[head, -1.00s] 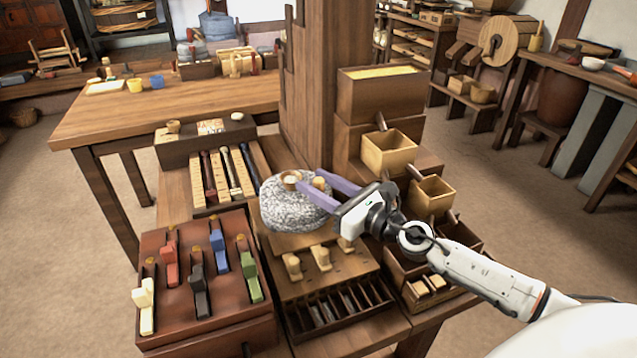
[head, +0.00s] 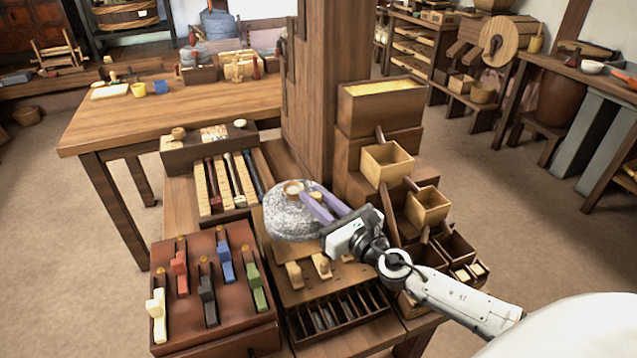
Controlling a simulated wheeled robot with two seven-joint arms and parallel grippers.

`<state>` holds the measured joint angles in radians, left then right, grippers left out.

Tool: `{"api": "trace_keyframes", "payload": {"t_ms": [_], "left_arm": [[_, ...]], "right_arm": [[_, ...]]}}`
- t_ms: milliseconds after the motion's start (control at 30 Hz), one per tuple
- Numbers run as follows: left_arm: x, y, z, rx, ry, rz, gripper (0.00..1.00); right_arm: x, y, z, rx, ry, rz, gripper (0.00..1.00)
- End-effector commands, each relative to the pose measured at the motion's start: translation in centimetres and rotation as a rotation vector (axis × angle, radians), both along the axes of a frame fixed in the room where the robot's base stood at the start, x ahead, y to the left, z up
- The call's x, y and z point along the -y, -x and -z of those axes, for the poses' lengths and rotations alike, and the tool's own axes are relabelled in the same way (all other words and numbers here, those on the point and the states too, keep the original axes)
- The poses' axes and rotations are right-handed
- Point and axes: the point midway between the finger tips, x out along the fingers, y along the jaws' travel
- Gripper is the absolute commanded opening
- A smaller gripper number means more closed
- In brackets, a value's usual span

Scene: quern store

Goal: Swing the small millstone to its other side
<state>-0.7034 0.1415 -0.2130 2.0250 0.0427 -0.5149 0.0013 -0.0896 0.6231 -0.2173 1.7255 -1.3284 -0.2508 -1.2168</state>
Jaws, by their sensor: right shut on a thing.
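My right gripper (head: 308,200) reaches in from the right over the stone's top. Its purple fingers are shut on the wooden peg (head: 316,196), which they partly hide. My left gripper is not in view.
A red-brown box with coloured levers (head: 215,300) stands at front left. Behind it are striped wooden sliders (head: 232,182). Wooden hopper boxes (head: 387,165) stand close on the right beside the post (head: 333,80). A slotted tray (head: 338,315) lies in front.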

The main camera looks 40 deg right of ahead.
Motion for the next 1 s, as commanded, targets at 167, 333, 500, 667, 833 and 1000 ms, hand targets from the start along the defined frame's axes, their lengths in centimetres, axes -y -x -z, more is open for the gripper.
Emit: {"api": "trace_keyframes", "payload": {"t_ms": [167,333,500,667,833,1000], "left_arm": [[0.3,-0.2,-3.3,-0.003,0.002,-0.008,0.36],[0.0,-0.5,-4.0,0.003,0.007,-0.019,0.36],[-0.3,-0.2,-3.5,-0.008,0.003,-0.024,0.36],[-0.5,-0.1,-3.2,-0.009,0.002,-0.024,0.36],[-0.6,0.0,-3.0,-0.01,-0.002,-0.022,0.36],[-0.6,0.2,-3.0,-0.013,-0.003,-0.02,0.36]], "right_arm": [[-1.2,0.1,-0.7,-0.004,-0.012,0.144,0.0],[-2.2,0.1,-0.3,-0.003,-0.011,0.291,0.0],[-2.9,-0.1,0.0,-0.002,-0.009,0.42,0.0],[-3.5,-0.3,0.0,0.0,-0.007,0.513,0.0],[-3.8,-0.4,0.0,0.001,-0.005,0.578,0.0],[-3.9,-0.5,0.1,0.0,-0.004,0.612,0.0]]}}
